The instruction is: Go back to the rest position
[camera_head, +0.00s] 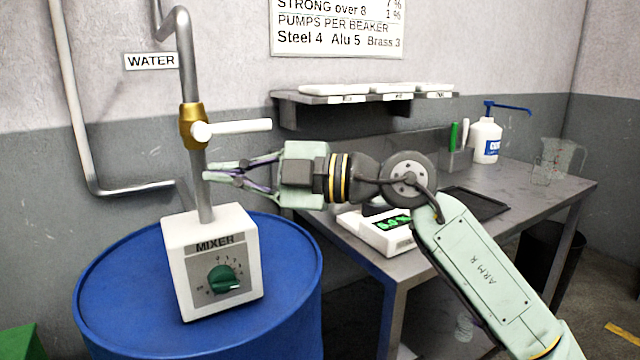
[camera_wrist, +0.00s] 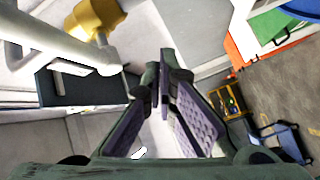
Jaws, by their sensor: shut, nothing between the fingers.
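My gripper (camera_head: 212,174) is held out level to the left in the head view, just below the white lever of the water tap and in front of the pipe. Its fingers are shut with nothing between them; the fingertips (camera_wrist: 165,65) also meet in the wrist view. The white tap lever (camera_head: 240,128) sticks out to the right from the brass valve (camera_head: 193,127). In the wrist view the lever (camera_wrist: 65,42) and the brass valve (camera_wrist: 95,16) are at upper left, close to the fingers. I cannot tell whether the fingers touch the pipe.
The white mixer box (camera_head: 212,262) stands on a blue drum (camera_head: 115,285) below my gripper. A grey bench (camera_head: 540,185) on the right holds a scale (camera_head: 385,232), a pump bottle (camera_head: 486,140) and a clear beaker (camera_head: 553,160). A wall shelf (camera_head: 300,98) hangs behind my arm.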

